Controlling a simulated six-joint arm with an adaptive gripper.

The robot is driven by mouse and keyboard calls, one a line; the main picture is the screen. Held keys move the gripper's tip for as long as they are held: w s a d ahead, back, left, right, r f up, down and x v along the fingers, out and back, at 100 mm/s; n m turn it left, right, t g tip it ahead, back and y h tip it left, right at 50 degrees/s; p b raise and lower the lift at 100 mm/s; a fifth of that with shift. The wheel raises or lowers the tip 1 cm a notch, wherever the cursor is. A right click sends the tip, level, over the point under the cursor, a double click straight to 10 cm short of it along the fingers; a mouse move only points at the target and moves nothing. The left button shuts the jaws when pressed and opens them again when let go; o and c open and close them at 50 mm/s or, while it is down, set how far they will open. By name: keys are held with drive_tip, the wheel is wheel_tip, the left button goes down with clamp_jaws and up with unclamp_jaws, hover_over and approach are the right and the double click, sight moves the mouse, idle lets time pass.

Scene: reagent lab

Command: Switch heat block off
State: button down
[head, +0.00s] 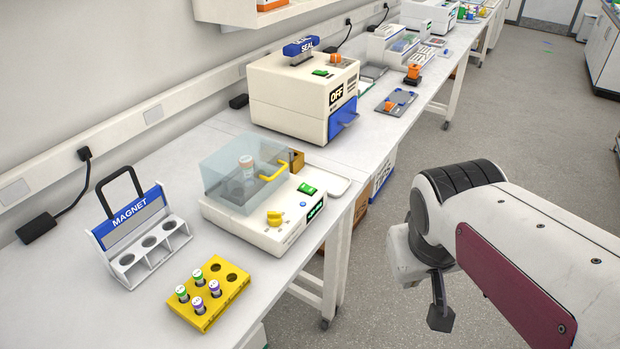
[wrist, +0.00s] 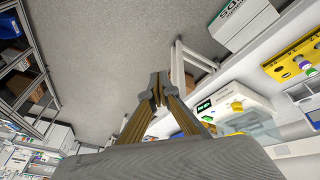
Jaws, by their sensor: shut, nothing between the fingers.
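The heat block (head: 249,228) is a cream unit on the bench with a clear lid (head: 225,170) closed over it. It has a yellow lid handle, a yellow knob (head: 274,218), a green rocker switch (head: 307,189) and a lit green display (head: 315,210) too small to read. The rocker's position is unclear. My gripper (head: 440,318) is shut and empty, hanging over the floor to the right of the bench, apart from the heat block. Its fingertips (wrist: 158,88) meet in the wrist view.
A sealer (head: 300,95) showing OFF stands behind the heat block. A magnet rack (head: 140,240) and a yellow tube rack (head: 208,310) with several capped tubes are in front of it. A brown box (head: 359,207) stands under the bench. The aisle floor is clear.

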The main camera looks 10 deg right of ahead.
drive_tip(key=w+d+r+n+t+h, duration=0.1)
drive_tip(key=w+d+r+t, duration=0.1)
drive_tip(key=w+d, duration=0.5)
drive_tip(key=w+d+r+n+t+h, duration=0.15)
drive_tip(key=w+d, duration=0.25)
drive_tip(key=w, duration=0.7)
drive_tip(key=w+d+r+n+t, duration=0.1)
drive_tip(key=w+d+t, duration=0.3)
drive_tip(key=w, duration=0.6)
drive_tip(key=w+a+f+n+y, duration=0.2)
drive_tip(key=w+a+n+y, duration=0.35)
drive_tip(key=w, duration=0.35)
drive_tip(key=s+a+n+g+y, duration=0.1)
drive_tip(key=s+a+g+y, duration=0.3)
drive_tip(key=a, duration=0.7)
drive_tip(key=shift+s+f+y, duration=0.3)
drive_tip(key=shift+s+y, duration=0.65)
drive_tip(key=shift+y, duration=0.25)
drive_tip(key=shift+a, duration=0.15)
